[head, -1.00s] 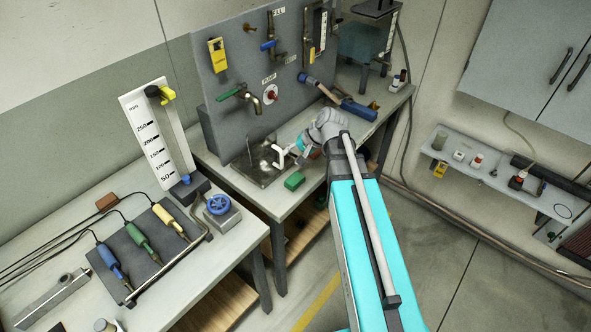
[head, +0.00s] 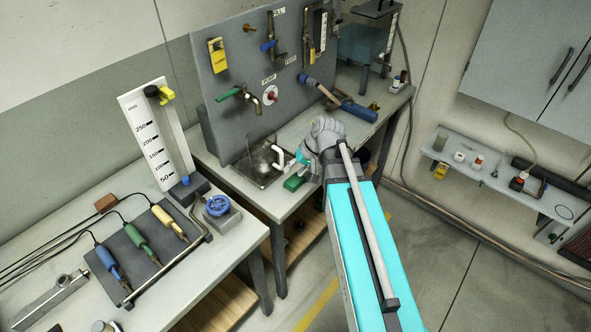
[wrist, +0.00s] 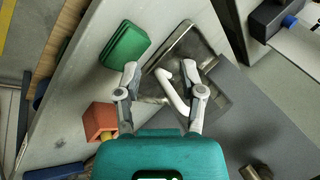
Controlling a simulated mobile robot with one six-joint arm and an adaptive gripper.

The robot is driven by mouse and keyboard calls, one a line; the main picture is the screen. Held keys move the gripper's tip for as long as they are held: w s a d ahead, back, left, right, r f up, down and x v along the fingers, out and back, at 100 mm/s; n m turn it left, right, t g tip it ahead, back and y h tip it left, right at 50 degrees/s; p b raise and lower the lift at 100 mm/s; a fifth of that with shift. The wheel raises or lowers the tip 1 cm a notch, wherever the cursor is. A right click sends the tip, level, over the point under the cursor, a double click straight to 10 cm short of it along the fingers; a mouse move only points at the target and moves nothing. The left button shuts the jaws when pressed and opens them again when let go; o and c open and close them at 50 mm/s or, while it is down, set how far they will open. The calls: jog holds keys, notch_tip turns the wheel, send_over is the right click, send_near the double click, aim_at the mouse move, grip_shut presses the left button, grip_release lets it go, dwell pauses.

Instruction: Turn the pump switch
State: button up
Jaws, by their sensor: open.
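The pump switch (head: 270,96), a red knob on a round white plate, sits on the grey upright panel under a small label, beside a brass tap with a green lever. My gripper (wrist: 163,82) is open, with its two fingers spread in the wrist view. A white curved handle (wrist: 173,94) shows between and beyond the fingers, over the metal basin. I cannot tell whether a finger touches it. In the head view my gripper is low beside the basin, below and right of the switch, its fingers mostly hidden. The switch cannot be made out in the wrist view.
The metal basin (head: 240,172) is set in the bench below the panel (head: 225,110). A blue-handled tool (head: 357,109) lies behind my arm. A blue valve wheel (head: 218,205) stands at left.

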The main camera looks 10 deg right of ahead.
jog(key=shift+w+r+m, duration=0.2)
jog(key=shift+w+m, duration=0.2)
jog(key=shift+w, duration=0.05)
jog(key=w+r+m+t+y, duration=0.1)
jog(key=w+r+m+t, duration=0.4)
jog(key=w+m, duration=0.45)
jog(key=m+t+p, duration=0.2)
jog(key=m+t, duration=0.3)
jog(key=m, duration=0.9)
send_near(275, 97)
jog(key=s+d, duration=0.1)
jog(key=s, duration=0.2)
jog(key=shift+s+d+r, duration=0.1)
jog(key=shift+d+r, duration=0.1)
jog(key=shift+r, duration=0.25)
jog(key=shift+f, duration=0.1)
jog(key=b+x, duration=0.2)
jog(key=x, duration=0.4)
jog(key=b+x, duration=0.3)
jog(key=x, duration=0.4)
jog(key=shift+w, duration=0.45)
grip_shut()
